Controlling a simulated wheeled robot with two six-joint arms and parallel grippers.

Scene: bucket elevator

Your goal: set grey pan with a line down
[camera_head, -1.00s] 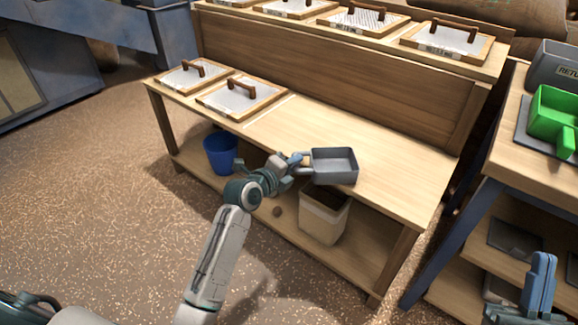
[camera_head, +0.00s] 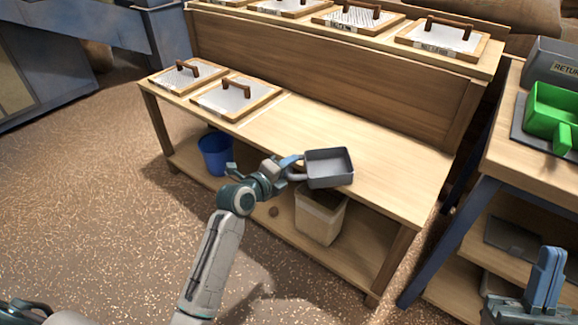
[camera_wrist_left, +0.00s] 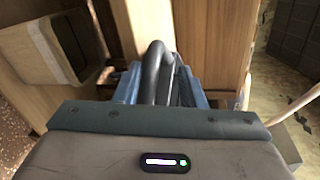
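The grey pan (camera_head: 329,167) is a square, open pan at the front edge of the wooden table, upright and facing up. I cannot tell whether its base touches the tabletop; no line shows on it from here. My left gripper (camera_head: 290,173) is at the pan's handle, on its left side. In the left wrist view the dark handle (camera_wrist_left: 155,75) lies between the blue fingers, which appear shut on it. My right gripper (camera_head: 545,281) is at the lower right, away from the pan; its finger opening is unclear.
The wooden table (camera_head: 388,177) is bare right of the pan. Lidded boards with handles, such as this one (camera_head: 237,97), lie at its left and on the upper ledge. Below are a blue bucket (camera_head: 215,154) and a beige bin (camera_head: 320,214). A green pan (camera_head: 552,110) sits on the right bench.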

